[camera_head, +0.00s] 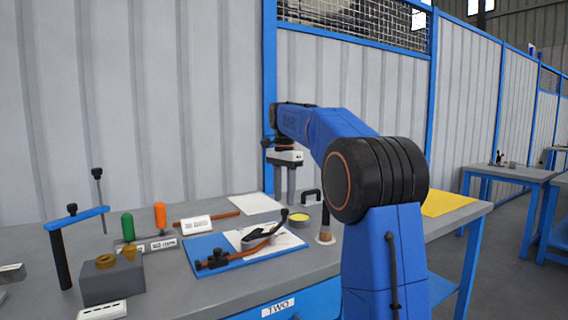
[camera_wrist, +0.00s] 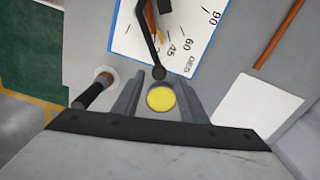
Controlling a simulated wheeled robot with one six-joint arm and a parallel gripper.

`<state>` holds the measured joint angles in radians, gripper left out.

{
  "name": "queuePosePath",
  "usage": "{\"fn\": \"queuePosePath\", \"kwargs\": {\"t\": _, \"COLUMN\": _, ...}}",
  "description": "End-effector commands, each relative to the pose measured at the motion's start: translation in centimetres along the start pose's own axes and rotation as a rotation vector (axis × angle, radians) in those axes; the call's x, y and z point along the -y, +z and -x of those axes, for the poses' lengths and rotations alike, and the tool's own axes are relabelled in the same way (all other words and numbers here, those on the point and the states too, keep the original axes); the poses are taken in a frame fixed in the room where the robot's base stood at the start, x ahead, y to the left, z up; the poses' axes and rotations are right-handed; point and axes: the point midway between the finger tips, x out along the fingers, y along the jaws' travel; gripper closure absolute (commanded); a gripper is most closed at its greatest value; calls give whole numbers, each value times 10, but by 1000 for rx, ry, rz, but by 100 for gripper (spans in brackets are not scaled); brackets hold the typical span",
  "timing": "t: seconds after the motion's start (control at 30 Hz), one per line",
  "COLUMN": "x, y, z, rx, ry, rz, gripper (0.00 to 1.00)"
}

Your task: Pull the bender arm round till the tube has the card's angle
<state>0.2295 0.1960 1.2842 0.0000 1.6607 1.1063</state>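The bender stands on a blue board (camera_head: 205,245) on the bench. The copper tube (camera_head: 256,248) lies in the bender, over a white angle sheet (camera_head: 288,241) marked 45, 60 and 90 (camera_wrist: 187,62). The tube's exact bend is hard to tell. A white card (camera_head: 196,225) stands behind the board; it reads DEG, its number unclear.
Tools crowd the left; a blank sheet (camera_head: 255,203) lies at the back.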

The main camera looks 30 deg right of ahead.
Motion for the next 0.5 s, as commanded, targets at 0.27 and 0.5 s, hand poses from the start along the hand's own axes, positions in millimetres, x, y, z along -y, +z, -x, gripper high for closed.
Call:
{"fn": "queuePosePath", "kwargs": {"t": 0.27, "x": 1, "y": -1, "z": 57, "rx": -1, "ry": -2, "rz": 0, "gripper": 61}}
{"fn": "queuePosePath", "kwargs": {"t": 0.5, "x": 2, "y": -1, "z": 100, "rx": 0, "ry": -1, "rz": 0, "gripper": 61}}
